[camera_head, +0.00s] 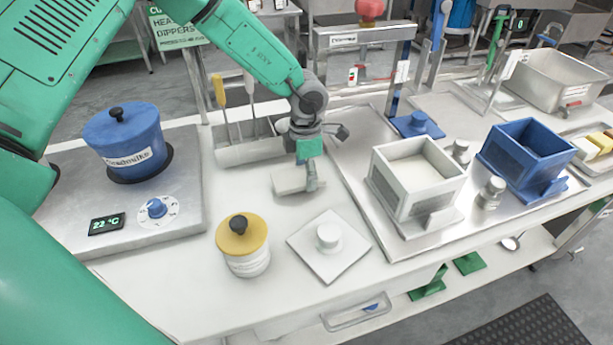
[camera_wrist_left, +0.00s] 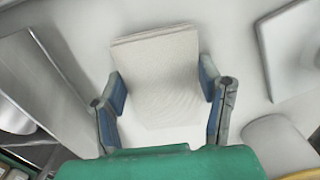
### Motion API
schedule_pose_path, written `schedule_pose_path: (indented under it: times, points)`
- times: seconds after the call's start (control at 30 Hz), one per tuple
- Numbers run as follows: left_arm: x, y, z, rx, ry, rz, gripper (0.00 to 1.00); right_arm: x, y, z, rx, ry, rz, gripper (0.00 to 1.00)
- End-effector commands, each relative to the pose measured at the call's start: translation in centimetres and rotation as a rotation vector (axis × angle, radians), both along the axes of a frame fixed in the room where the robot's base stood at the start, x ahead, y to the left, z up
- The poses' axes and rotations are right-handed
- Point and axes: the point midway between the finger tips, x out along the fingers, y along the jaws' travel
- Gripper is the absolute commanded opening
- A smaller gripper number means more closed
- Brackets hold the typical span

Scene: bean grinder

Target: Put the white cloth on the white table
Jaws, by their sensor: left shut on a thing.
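The white cloth (camera_head: 292,182) is a folded, pale block-like pad at the middle of the white table (camera_head: 185,290). My left gripper (camera_head: 309,178) points down over it from behind. In the left wrist view the cloth (camera_wrist_left: 158,65) lies between the two blue-padded fingers of my left gripper (camera_wrist_left: 163,88), which is shut on its sides. The cloth is at or very close to the table top; I cannot tell whether it touches. My right gripper is not in view.
A yellow-lidded jar (camera_head: 243,250) and a white square plate with a knob (camera_head: 328,260) stand in front. A blue pot (camera_head: 124,145) sits on a hot plate at left. White (camera_head: 418,185) and blue (camera_head: 527,155) boxes stand on a metal tray at right.

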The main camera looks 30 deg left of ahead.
Motion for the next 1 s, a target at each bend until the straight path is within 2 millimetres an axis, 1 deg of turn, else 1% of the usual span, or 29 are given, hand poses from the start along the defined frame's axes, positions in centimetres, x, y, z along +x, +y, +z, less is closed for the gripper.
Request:
schedule_pose_path:
  times: [0.03,0.1,0.27,0.3,0.33,0.37,0.63,0.73,0.87,1.0]
  points:
    - [0.0,0.1,-1.0,0.001,0.003,0.001,0.38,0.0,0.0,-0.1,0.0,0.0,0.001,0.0]
    - [0.0,0.2,-1.5,-0.001,0.001,0.001,0.38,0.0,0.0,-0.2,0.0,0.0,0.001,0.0]
    - [0.0,0.0,-1.4,0.001,-0.001,0.001,0.38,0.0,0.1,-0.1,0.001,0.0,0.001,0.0]
    - [0.0,0.0,-1.4,0.001,0.0,0.001,0.67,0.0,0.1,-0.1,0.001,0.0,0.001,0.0]
    - [0.0,-0.1,-1.4,0.001,0.0,0.001,0.78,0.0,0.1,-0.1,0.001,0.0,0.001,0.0]
    - [0.0,-0.1,-1.4,0.003,0.0,0.001,0.81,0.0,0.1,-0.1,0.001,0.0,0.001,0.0]
    - [0.0,-0.2,-1.2,0.003,0.0,0.001,0.81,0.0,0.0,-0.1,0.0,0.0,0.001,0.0]
    - [0.0,-0.1,-0.5,0.001,-0.001,0.001,0.81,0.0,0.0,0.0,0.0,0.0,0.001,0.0]
    - [0.1,-0.1,1.7,-0.002,-0.004,0.002,0.81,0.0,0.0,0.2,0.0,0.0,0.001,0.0]
    - [0.0,-0.1,4.8,-0.002,-0.004,0.003,0.81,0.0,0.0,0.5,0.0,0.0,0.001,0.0]
